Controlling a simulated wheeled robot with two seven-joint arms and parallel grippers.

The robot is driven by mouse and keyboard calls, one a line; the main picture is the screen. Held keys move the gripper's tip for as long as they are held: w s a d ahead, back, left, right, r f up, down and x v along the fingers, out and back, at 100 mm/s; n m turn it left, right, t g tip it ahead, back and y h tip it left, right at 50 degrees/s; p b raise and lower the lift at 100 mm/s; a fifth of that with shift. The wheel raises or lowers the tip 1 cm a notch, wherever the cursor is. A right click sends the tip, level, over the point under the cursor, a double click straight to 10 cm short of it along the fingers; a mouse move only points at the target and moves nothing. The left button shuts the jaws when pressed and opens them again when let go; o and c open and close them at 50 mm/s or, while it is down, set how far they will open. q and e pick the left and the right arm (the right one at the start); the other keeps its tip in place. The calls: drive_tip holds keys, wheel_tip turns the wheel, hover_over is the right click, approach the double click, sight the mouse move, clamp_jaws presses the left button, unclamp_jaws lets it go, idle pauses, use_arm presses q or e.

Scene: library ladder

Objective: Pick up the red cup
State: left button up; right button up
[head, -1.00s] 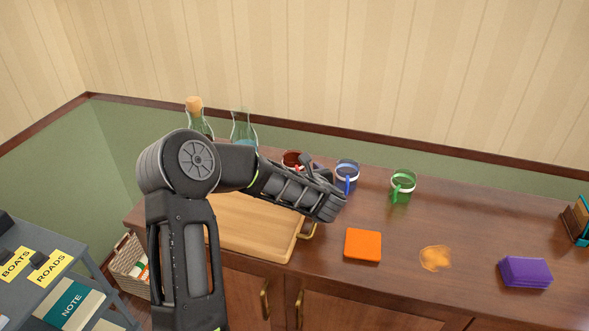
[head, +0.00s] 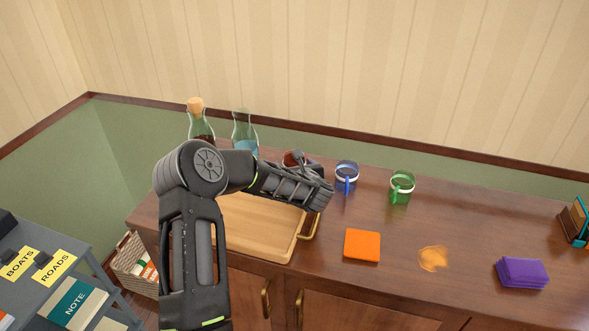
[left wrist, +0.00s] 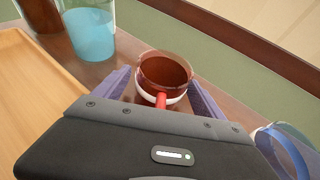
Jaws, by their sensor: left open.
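The red cup (left wrist: 166,76) stands upright on the wooden cabinet top in the left wrist view, with its red handle pointing toward my left gripper (left wrist: 160,88). The gripper's two fingers are open, one on each side of the cup. I cannot tell if they touch it. In the head view the cup (head: 293,157) is mostly hidden behind my left gripper (head: 303,163), and only part of its rim shows. My right gripper is not in view.
A blue mug (head: 346,178) stands close on the right, and a green mug (head: 401,188) farther right. Two glass bottles, one corked (head: 199,122) and one with blue liquid (head: 244,134), stand left. A wooden tray (head: 260,232), orange square (head: 362,246) and purple block (head: 521,272) lie nearer.

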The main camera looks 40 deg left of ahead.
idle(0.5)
use_arm(q)
drive_tip(key=c, duration=1.6)
